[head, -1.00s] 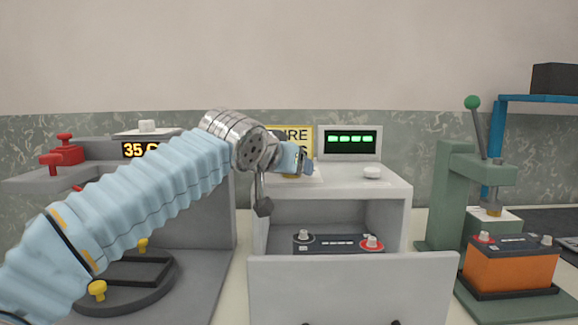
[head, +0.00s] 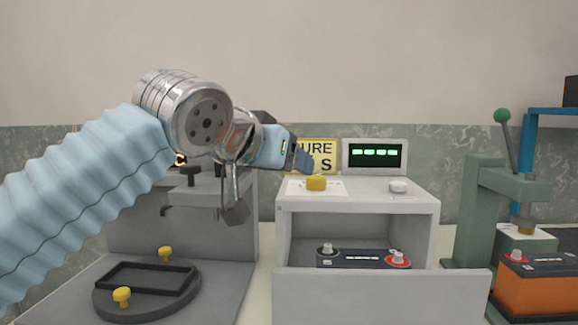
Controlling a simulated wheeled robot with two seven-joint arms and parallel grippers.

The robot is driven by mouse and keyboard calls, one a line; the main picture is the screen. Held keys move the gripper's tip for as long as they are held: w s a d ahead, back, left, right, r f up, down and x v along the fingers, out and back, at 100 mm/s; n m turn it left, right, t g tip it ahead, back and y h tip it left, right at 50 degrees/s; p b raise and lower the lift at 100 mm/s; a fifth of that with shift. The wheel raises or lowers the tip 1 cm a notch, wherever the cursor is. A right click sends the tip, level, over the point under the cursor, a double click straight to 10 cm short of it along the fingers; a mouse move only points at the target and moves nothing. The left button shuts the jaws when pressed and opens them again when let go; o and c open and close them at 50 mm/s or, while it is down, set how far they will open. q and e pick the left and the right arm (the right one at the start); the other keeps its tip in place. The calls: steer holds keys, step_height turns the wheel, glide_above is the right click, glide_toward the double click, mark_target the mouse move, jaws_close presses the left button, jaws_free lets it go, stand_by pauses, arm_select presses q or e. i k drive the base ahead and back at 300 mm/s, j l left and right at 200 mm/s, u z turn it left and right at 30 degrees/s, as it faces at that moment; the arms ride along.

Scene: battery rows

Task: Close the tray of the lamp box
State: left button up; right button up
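The lamp box (head: 428,208) is a pale grey box with an open front. Its tray front (head: 380,298) stands out in front of the opening, so the tray is out. A dark battery (head: 362,258) with one grey and one red terminal sits behind that front; its lower part is hidden. A display (head: 375,154) with a row of green lamps stands on the box. My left gripper (head: 268,180) is in the air at the box's upper left, above and behind the tray front, apart from it. My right gripper is out of view.
A yellow knob (head: 316,183) and a white knob (head: 398,187) are on the box top. A grey stand with a round base (head: 190,300) is at left. A green press (head: 462,210) and an orange battery (head: 540,290) are at right.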

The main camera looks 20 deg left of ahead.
mark_target(300, 296)
steer(key=k+j, duration=0.15)
steer(key=k, duration=0.6)
steer(key=k+j, duration=0.15)
steer(key=k, duration=0.6)
